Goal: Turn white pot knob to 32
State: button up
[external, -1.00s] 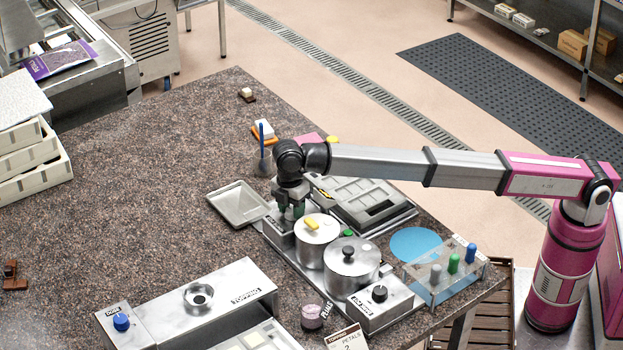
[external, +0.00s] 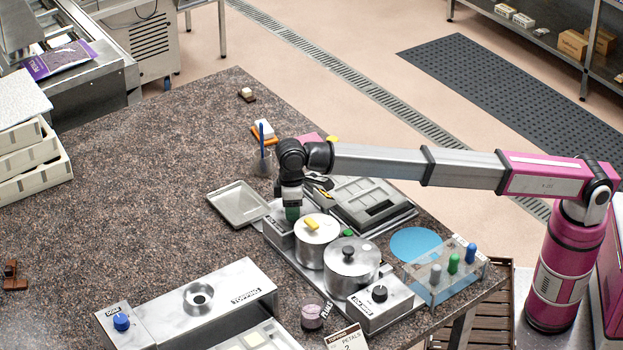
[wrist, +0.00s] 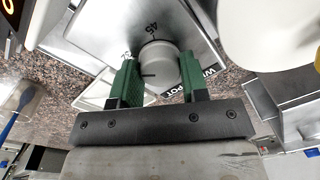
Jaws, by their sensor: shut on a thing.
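The white pot knob (wrist: 160,62) is a round pale grey dial on a metal control box, which shows in the external view (external: 281,240). My gripper (wrist: 158,78) points down with its green fingers on either side of the knob, shut on it. A dark line on the knob points left in the wrist view. The mark 45 (wrist: 151,28) is beyond the knob. Another mark at its left is too small to read. The box label (wrist: 203,92) is partly hidden by a finger. In the external view my gripper (external: 292,213) hides the knob.
Two metal pots, one with a yellow lid handle (external: 312,222) and one with a black lid knob (external: 348,252), stand close to my gripper. A metal tray (external: 238,203) lies at its left. A second knob box (external: 380,305) is at the front right.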

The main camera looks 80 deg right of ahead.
jog(key=shift+m, duration=0.6)
jog(key=o, duration=0.9)
jog(key=shift+o, duration=0.2)
jog(key=shift+r, duration=0.1)
notch_tip(320, 180, up, 11)
jog(key=shift+d+f, duration=0.2)
jog(key=shift+d, duration=0.1)
